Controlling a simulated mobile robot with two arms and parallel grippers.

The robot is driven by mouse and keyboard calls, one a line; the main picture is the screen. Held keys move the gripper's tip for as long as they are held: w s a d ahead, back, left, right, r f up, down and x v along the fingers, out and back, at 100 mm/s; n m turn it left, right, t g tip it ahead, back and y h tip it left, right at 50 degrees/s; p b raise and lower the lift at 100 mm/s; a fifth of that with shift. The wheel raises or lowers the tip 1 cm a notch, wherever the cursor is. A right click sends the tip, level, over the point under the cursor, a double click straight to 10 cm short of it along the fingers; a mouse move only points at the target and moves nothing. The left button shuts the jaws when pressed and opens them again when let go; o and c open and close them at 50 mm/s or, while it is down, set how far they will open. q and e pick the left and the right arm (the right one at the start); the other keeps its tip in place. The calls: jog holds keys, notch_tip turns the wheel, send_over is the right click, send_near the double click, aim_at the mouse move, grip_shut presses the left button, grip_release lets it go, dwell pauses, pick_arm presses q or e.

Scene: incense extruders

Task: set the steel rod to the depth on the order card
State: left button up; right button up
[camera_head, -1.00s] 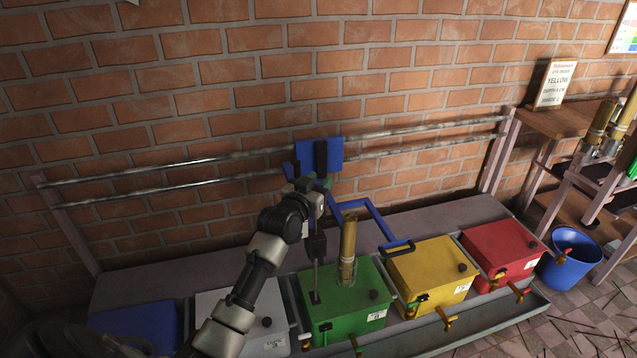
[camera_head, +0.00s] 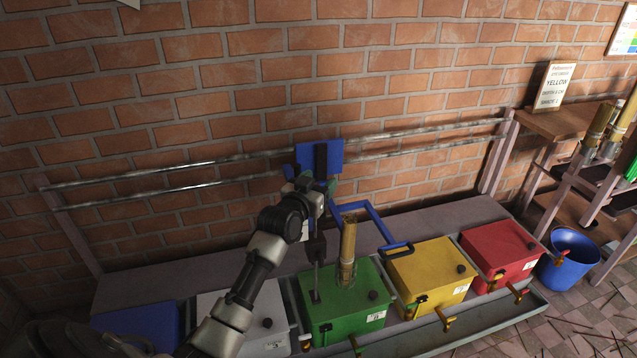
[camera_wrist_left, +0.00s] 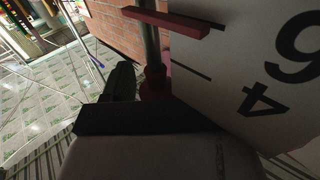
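The thin steel rod (camera_head: 316,280) stands upright, its lower end at the lid of the green box (camera_head: 343,312). My left gripper (camera_head: 317,235) is at the rod's upper part, beneath a blue carriage (camera_head: 335,153). In the left wrist view, the rod (camera_wrist_left: 150,40) runs into a dark red collar (camera_wrist_left: 154,80) beside a dark finger. Whether the fingers grip it is unclear. A pale scale plate (camera_wrist_left: 235,75) shows 4 and 6, with a red pointer (camera_wrist_left: 165,22) across its edge. The order card (camera_head: 555,86) reads YELLOW, with smaller depth and shade lines, the depth apparently 6 cm. My right gripper is not in view.
A bamboo tube (camera_head: 348,240) stands on the green box, close right of the rod. Yellow (camera_head: 432,275) and red (camera_head: 503,250) boxes stand to the right, a grey-white one to the left. Two rails (camera_head: 420,132) run along the wall. A blue bucket (camera_head: 568,268) is at the right.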

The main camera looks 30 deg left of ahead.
pick_arm(q)
jog(key=s, duration=1)
jog(key=shift+s+d+p, duration=0.35)
jog(key=shift+s+d, duration=0.05)
jog(key=shift+d, duration=0.05)
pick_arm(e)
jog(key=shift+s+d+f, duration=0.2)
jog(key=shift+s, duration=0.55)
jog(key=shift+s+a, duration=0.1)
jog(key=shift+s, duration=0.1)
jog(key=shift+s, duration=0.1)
